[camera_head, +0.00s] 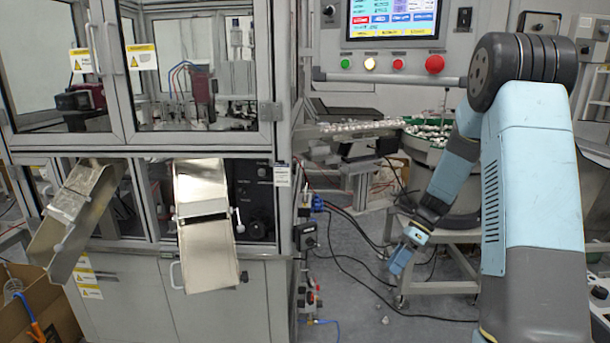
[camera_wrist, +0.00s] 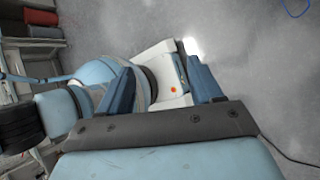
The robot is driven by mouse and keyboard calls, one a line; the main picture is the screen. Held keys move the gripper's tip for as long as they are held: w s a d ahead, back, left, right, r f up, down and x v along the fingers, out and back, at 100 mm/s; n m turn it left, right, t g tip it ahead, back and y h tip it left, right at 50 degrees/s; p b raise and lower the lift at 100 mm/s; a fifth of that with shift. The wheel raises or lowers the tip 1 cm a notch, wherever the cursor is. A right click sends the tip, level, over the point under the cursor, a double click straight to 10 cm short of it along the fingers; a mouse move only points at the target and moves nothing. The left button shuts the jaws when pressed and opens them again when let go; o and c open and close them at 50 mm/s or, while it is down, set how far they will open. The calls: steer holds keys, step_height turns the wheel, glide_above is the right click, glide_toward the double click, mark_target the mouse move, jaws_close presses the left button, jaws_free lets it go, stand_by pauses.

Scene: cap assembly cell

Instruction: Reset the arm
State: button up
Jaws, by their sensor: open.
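My arm, light blue and dark grey, rises at the right of the head view and bends down at its top joint. My gripper (camera_head: 398,262) hangs low, in front of the grey stand of the round feeder, and points down toward the floor. In the wrist view my gripper (camera_wrist: 162,84) shows two dark blue fingers spread apart with nothing held between them. Behind the fingers are white and blue parts of my own body and the grey floor.
A glass-walled machine cabinet (camera_head: 222,262) with two metal chutes (camera_head: 205,190) stands at left. A cardboard box (camera_head: 38,305) is at lower left. A control panel (camera_head: 393,62) and a round feeder (camera_head: 428,152) are behind. Cables lie on the floor (camera_head: 352,300), otherwise mostly clear.

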steer(key=s+a+r+n+t+h, duration=0.1)
steer(key=s+r+n+t+h, duration=0.5)
steer(key=s+r+n, duration=1.5)
steer(key=s+r+t, duration=0.3)
steer(key=s+r, duration=0.1)
steer(key=s, duration=0.1)
steer(key=shift+s+a+r+n+h, duration=0.25)
steer(key=shift+a+r+n+h, duration=0.05)
steer(key=shift+a+n+h, duration=0.1)
steer(key=shift+o, duration=0.5)
